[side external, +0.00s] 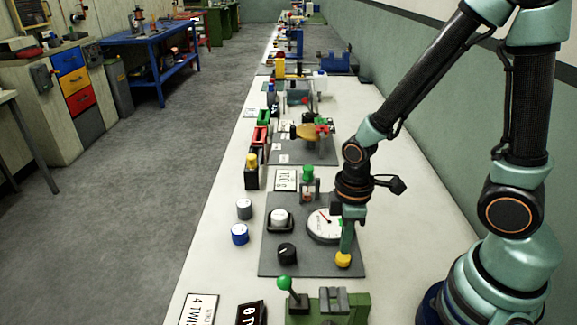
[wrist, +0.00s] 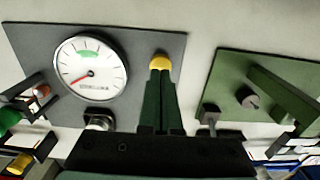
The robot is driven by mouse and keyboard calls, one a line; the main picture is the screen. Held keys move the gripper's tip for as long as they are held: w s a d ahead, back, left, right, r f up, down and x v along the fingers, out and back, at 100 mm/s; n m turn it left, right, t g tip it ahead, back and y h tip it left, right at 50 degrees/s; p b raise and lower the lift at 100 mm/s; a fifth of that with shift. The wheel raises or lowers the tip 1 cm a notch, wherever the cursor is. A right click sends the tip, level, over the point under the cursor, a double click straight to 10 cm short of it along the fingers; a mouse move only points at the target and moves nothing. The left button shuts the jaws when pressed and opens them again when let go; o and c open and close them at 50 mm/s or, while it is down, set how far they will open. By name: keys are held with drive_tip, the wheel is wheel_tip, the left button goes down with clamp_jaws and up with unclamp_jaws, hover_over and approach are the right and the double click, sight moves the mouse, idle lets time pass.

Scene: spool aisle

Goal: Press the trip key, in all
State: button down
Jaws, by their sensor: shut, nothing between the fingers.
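A yellow round key (side external: 343,260) sits at the near right corner of a dark grey panel (side external: 300,265); no readable label names it the trip key. My gripper (side external: 346,249) points down with its shut fingers at the top of this key. In the wrist view my gripper (wrist: 160,74) has its fingers together and empty, and their tips overlap the lower edge of the yellow key (wrist: 160,61). The tips look in contact or very close; I cannot tell whether the key is pressed down.
A white dial (side external: 322,226) with a red needle stands beside my gripper. A white button (side external: 280,217) and a black knob (side external: 287,253) share the panel. A green fixture (side external: 330,303) with a green-balled lever (side external: 284,283) stands in front.

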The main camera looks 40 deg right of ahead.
sight(344, 256)
drive_tip(key=shift+f, duration=0.8)
drive_tip(key=shift+f, duration=1.05)
drive_tip(key=shift+s, duration=0.1)
drive_tip(key=shift+r, duration=0.1)
wheel_tip(344, 256, up, 14)
drive_tip(key=shift+w+r, duration=0.2)
drive_tip(key=shift+w, duration=0.05)
